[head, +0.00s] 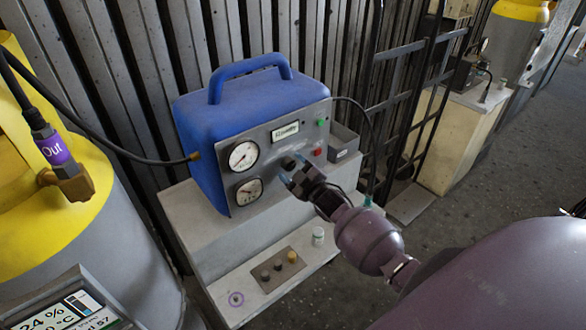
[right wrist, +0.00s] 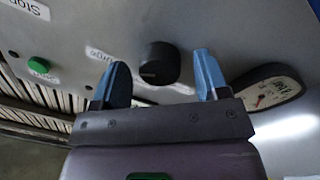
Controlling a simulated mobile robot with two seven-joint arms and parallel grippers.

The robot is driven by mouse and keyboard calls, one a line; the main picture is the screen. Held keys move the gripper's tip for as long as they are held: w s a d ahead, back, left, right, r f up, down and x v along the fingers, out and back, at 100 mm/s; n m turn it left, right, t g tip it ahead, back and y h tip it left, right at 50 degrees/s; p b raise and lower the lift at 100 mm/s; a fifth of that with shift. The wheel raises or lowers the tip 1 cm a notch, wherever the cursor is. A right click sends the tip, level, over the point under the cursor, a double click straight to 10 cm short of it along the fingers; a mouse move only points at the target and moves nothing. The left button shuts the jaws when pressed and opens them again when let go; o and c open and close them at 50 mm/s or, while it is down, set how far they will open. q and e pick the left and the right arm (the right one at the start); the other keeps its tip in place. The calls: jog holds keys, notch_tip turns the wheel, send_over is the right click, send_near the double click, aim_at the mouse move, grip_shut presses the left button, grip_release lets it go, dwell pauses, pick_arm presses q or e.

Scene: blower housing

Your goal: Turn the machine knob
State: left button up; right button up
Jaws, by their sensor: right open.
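The machine is a blue box (head: 235,105) with a top handle and a grey front panel (head: 285,140). Its black round knob (head: 288,162) sits on the panel right of the gauges. In the right wrist view the knob (right wrist: 159,63) appears between my right gripper's two blue fingers. My right gripper (head: 293,176) is open and empty in front of the panel, its fingers pointing at the knob. I cannot tell whether the fingertips flank the knob or stop just short of it; no contact is visible. My left gripper is not in view.
Two dial gauges (head: 243,155) sit left of the knob. A green button (right wrist: 40,64) and a red button (head: 318,152) are on the panel. A small control plate (head: 279,268) lies on the step below. A yellow-topped tank (head: 60,200) stands at left.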

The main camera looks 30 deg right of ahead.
jog(key=s, duration=1)
jog(key=shift+s+d+f, duration=0.25)
jog(key=shift+s+f, duration=0.05)
jog(key=shift+s, duration=0.1)
jog(key=s+a+f+m+g, duration=0.3)
jog(key=s+a+f, duration=0.2)
jog(key=s, duration=0.4)
jog(key=s+a+f+m+g+h, duration=0.1)
jog(key=s+a+f+m+g, duration=0.2)
jog(key=s, duration=0.6)
notch_tip(320, 180, down, 3)
jog(key=a+m, duration=0.1)
jog(key=a, duration=0.1)
jog(key=shift+s+a+r+m+g, duration=0.15)
jog(key=shift+s+a+m+g, duration=0.15)
jog(key=shift+a+g, duration=0.1)
